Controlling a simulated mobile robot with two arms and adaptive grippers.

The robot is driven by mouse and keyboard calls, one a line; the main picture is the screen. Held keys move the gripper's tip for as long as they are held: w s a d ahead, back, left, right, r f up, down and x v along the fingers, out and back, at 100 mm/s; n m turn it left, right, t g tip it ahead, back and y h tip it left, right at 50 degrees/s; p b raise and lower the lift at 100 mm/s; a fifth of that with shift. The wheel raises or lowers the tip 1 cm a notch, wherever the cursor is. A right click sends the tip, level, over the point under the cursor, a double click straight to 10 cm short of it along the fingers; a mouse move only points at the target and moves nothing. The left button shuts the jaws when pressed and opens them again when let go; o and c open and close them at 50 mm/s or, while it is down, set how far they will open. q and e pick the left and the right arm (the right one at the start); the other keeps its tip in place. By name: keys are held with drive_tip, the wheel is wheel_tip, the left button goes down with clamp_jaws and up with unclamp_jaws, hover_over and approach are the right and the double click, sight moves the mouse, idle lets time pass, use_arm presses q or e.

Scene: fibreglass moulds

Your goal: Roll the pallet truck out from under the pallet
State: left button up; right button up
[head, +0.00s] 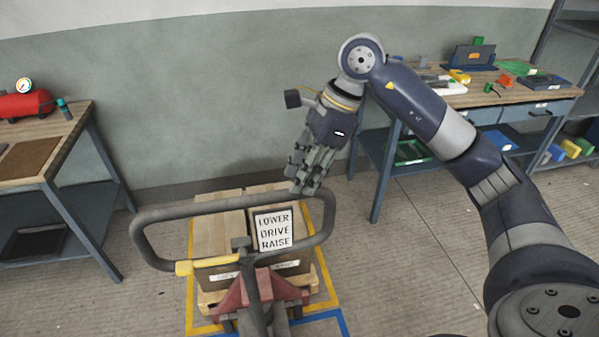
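The pallet truck's grey looped handle (165,212) stands in front of me, with a yellow lever (208,264) on its lower left and a sign (274,230) reading LOWER, DRIVE, RAISE. The truck's red body (240,303) is at the near end of the wooden pallet (206,299), which carries cardboard boxes (212,222). The truck's forks are hidden. My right gripper (308,184) points down, its fingertips at the upper right of the handle loop. I cannot tell whether it touches the handle or how far its fingers are open. My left gripper is out of view.
Yellow (190,290) and blue (343,323) floor lines surround the pallet area. A workbench (62,150) with a red tank (25,104) stands at left, another bench (480,95) with tools at right. Concrete floor (410,250) between the pallet and right bench is clear.

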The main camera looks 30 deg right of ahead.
sight(286, 207)
drive_tip(key=p+x, duration=0.3)
drive_tip(key=x, duration=0.6)
drive_tip(key=shift+a+f, duration=0.1)
drive_tip(key=shift+f, duration=0.15)
drive_tip(key=shift+a+f, duration=0.2)
drive_tip(key=shift+f, duration=0.4)
clamp_jaws()
drive_tip(key=shift+w, duration=0.15)
drive_tip(key=shift+r, duration=0.1)
